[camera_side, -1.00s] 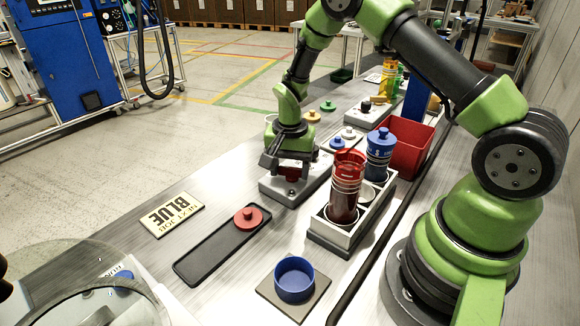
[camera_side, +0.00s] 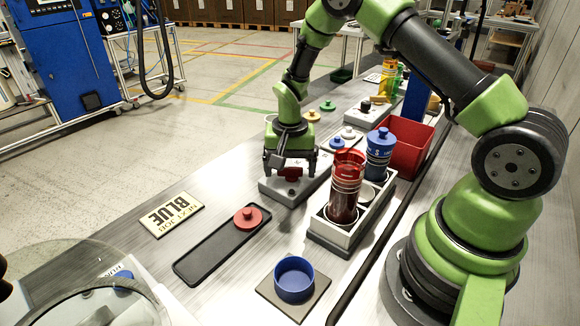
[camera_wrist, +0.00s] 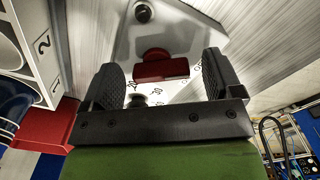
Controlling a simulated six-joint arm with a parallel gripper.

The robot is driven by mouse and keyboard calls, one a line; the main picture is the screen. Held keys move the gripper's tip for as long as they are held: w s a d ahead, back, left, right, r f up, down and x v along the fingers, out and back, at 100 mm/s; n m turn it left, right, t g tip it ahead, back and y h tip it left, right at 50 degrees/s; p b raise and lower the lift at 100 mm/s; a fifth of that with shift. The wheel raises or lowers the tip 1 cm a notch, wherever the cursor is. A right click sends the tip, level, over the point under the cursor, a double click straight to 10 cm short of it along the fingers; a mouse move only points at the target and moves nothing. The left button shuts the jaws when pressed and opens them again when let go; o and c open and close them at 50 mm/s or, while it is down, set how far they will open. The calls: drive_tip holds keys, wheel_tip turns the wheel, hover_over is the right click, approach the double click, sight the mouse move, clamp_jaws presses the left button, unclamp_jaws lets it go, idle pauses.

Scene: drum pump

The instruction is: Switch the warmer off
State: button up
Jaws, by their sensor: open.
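The warmer is probably the grey metal plate unit (camera_side: 275,190) under my gripper; it carries a red knob (camera_side: 291,174). In the wrist view the red knob (camera_wrist: 160,66) has a bar-shaped grip lying roughly crosswise, with printed scale numbers beside it, partly cut off. My gripper (camera_side: 291,166) is open and points down at the knob. In the wrist view the gripper (camera_wrist: 161,78) has one finger on each side of the knob, with clear gaps, so it does not hold it. I cannot tell the exact height of the fingertips against the knob.
A rack (camera_side: 345,240) with a red container (camera_side: 345,190) and a blue bottle (camera_side: 380,155) stands close right. A black tray (camera_side: 205,255) with a red lid (camera_side: 248,217), a blue cup (camera_side: 294,282) and a "NEXT JOB BLUE" sign (camera_side: 172,214) lie nearer. A red bin (camera_side: 410,145) is behind.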

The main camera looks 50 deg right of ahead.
wheel_tip(320, 180, up, 10)
idle(0.4)
wheel_tip(320, 180, up, 9)
drive_tip(key=n+t, duration=0.2)
hover_over(290, 169)
drive_tip(key=s+a, duration=0.3)
drive_tip(key=s, duration=0.1)
drive_tip(key=s+a+r+n+t+y, duration=0.1)
drive_tip(key=s+a+r+n+t, duration=0.1)
drive_tip(key=s+r, duration=0.2)
drive_tip(key=s+a+r+n+t+y, duration=0.1)
drive_tip(key=s+a+r+n+t, duration=0.1)
drive_tip(key=s, duration=0.9)
wheel_tip(290, 169, up, 2)
drive_tip(key=shift+s+a+r+n+t, duration=0.1)
drive_tip(key=shift+s+a+n+t, duration=0.25)
drive_tip(key=shift+a+t, duration=0.35)
